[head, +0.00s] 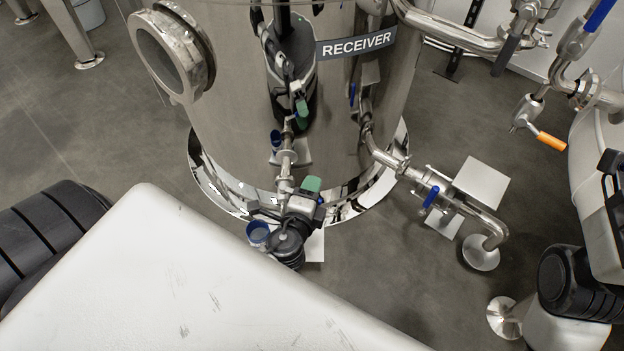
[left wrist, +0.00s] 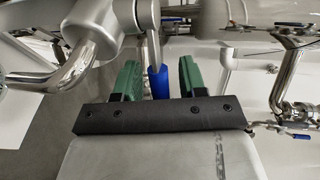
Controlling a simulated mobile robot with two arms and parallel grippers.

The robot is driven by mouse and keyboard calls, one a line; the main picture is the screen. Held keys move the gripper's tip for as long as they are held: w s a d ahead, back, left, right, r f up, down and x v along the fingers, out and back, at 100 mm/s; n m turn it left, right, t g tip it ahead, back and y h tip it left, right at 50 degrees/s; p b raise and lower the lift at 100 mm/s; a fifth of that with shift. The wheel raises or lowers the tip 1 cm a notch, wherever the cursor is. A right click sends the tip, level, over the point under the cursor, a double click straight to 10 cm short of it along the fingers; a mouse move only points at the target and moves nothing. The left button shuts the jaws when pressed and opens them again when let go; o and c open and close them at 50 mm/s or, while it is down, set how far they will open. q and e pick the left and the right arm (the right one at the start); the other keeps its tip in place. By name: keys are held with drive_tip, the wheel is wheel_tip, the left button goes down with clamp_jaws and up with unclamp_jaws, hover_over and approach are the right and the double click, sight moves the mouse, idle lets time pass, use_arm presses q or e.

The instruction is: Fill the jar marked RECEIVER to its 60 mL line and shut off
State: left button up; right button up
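A polished steel tank (head: 250,100) carries a dark RECEIVER plate (head: 356,44). My left gripper (head: 312,190) has green fingertips and is at the small outlet pipe (head: 285,172) on the tank's front. In the left wrist view, my left gripper (left wrist: 159,80) is open, with a blue valve handle (left wrist: 158,83) between its fingers and gaps on both sides. My right gripper is not in view.
A pipe with a blue-handled valve (head: 431,197) runs from the tank to a floor foot (head: 480,252) on the right. An orange-handled valve (head: 551,141) hangs at the far right. Grey floor (head: 90,130) is clear at left.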

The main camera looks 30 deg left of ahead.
use_arm(q)
drive_tip(key=p+v, duration=0.1)
drive_tip(key=v, duration=0.9)
drive_tip(key=shift+s+r, duration=0.15)
drive_tip(key=shift+s, duration=0.2)
drive_tip(key=shift+d, duration=0.15)
